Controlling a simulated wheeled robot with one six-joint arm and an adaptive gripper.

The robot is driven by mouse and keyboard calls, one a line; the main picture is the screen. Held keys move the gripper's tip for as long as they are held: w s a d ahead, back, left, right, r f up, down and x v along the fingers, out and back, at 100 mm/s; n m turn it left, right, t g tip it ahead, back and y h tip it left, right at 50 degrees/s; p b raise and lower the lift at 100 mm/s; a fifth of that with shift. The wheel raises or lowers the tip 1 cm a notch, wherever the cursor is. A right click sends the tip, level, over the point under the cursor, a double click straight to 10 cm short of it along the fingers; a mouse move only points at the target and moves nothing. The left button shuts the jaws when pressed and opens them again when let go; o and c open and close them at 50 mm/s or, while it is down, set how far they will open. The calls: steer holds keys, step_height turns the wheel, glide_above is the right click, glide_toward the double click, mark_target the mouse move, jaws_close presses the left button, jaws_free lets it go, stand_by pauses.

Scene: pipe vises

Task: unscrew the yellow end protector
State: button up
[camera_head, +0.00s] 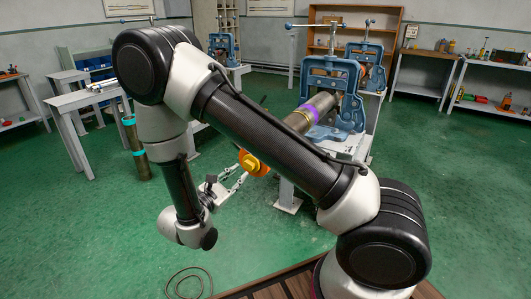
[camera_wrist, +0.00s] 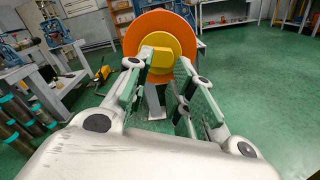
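The end protector (camera_wrist: 132,38) is a wide orange disc with a yellow round hub and block-shaped yellow knob (camera_wrist: 162,57) facing my wrist camera. It also shows in the head view (camera_head: 261,169), in line with a metal pipe (camera_head: 297,123) with a purple band, held in a blue vise (camera_head: 331,82). My arm hides part of the pipe, and the disc hides the pipe in the wrist view. My gripper (camera_wrist: 158,66) is open. Its fingers point at the protector, one on each side of the knob, with a gap visible beside it.
Other pipes with cyan bands (camera_head: 133,145) stand at the left by a white table (camera_head: 84,97). A second blue vise (camera_head: 222,47) stands at the back. A hose (camera_head: 188,275) lies on the green floor. The floor at front left is otherwise clear.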

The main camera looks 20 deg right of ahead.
steer(key=v, duration=1.2)
steer(key=s+d+r+m+g+y, duration=0.3)
steer(key=s+d+m+g, duration=0.3)
steer(key=s+d+g, duration=0.4)
steer(key=s+d+r+m+t+y, duration=0.2)
steer(key=s+d+r+m+y, duration=0.2)
steer(key=d+r+m, duration=0.3)
steer(key=s+d+r+m+t+y, duration=0.2)
steer(key=s+d+r+m+y, duration=0.2)
steer(key=d+r, duration=0.6)
step_height(320, 180, up, 4)
steer(key=m+y, duration=0.2)
steer(key=y, duration=0.1)
steer(key=shift+m, duration=0.4)
steer(key=shift+o, duration=0.4)
